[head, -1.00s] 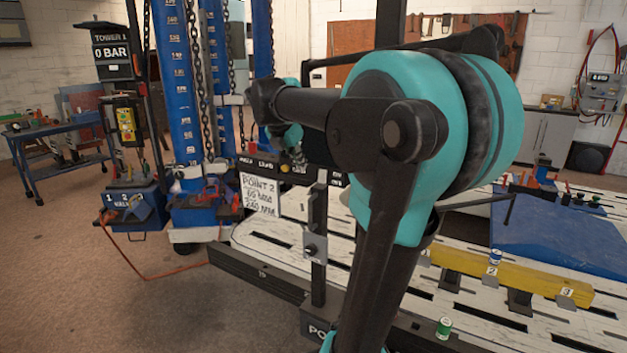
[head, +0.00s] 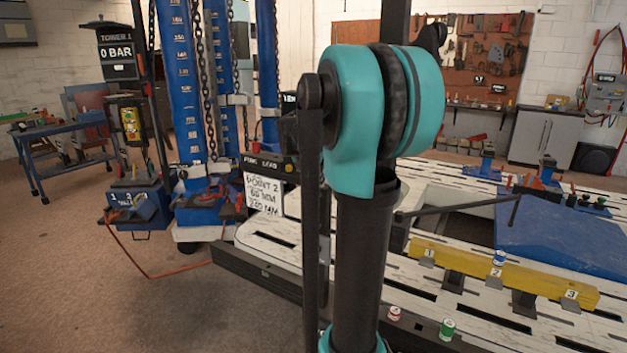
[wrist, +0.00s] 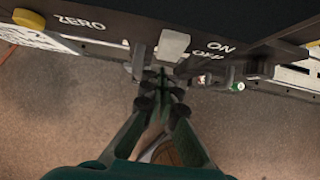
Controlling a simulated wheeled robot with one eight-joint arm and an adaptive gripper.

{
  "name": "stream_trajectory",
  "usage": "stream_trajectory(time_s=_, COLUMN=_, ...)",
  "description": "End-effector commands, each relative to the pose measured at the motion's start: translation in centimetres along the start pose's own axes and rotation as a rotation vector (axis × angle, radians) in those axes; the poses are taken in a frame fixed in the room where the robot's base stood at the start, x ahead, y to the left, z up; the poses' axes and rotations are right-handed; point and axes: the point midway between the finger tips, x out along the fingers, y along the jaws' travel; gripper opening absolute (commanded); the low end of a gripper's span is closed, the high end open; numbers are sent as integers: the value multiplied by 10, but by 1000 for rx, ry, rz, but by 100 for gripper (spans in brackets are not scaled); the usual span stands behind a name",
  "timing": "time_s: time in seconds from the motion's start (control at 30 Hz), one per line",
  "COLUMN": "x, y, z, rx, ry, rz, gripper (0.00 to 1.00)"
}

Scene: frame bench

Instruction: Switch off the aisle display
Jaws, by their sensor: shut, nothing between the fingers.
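In the wrist view, a dark panel edge (wrist: 110,20) crosses the top, with a yellow button marked ZERO (wrist: 29,18) and ON and OFF lettering at right. A light grey block (wrist: 173,45) and a dark lever-like part (wrist: 192,64) sit beside the lettering; I cannot tell the switch position. My gripper (wrist: 160,88) is shut and empty, its tips just below the grey block; contact is unclear. In the head view, a dark labelled strip (head: 268,162) of the display shows left of my arm. My arm hides its screen and my gripper.
A handwritten sign (head: 263,194) hangs below the strip. The white slotted bench (head: 440,205) fills the right, with a yellow beam (head: 470,266), a green can (head: 447,329) and a red-and-white can (head: 394,313). Blue towers (head: 180,80) stand at left. Floor at front left is open.

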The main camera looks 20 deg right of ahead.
Motion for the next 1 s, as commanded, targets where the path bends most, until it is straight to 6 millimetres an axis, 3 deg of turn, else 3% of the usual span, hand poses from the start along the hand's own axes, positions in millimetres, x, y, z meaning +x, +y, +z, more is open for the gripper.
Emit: stream_trajectory(time_s=1.0, x=9, y=0, z=9, rx=1, ry=-83, rz=-1, gripper=0)
